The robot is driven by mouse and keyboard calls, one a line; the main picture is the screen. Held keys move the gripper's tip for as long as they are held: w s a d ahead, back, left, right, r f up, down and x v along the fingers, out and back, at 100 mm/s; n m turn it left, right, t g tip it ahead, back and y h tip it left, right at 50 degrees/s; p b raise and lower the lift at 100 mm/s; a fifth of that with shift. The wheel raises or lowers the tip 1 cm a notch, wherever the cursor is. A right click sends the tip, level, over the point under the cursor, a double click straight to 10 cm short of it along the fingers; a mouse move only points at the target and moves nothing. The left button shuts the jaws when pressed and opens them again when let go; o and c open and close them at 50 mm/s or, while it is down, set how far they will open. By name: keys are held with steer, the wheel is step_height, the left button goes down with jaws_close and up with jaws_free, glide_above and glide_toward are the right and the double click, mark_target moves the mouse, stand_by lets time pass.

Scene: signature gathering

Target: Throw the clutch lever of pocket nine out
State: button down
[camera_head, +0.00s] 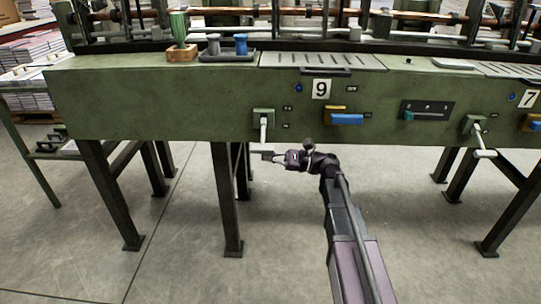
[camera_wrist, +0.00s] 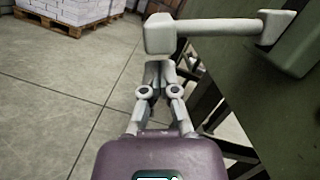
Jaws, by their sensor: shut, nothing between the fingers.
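The clutch lever (camera_head: 263,130) of pocket nine hangs from a small green mount on the front of the green machine, below and left of the "9" plate (camera_head: 321,89). In the wrist view its pale rod (camera_wrist: 215,27) runs from the mount at right to a blocky end knob (camera_wrist: 160,35) at upper middle. My gripper (camera_head: 274,156) is at the lever's lower end, and in the wrist view my gripper (camera_wrist: 156,72) is shut and empty, its fingertips just below the knob in the picture. I cannot tell whether they touch it.
Pocket seven's lever (camera_head: 479,139) hangs farther right. A blue and yellow block (camera_head: 345,119) and a slider panel (camera_head: 427,110) sit on the machine front between them. Dark machine legs (camera_head: 226,200) stand below. A pallet of paper (camera_wrist: 65,25) lies at upper left. The grey floor is open.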

steer(key=shift+s+r, duration=0.2)
steer(key=shift+r, duration=0.2)
steer(key=shift+a, duration=0.15)
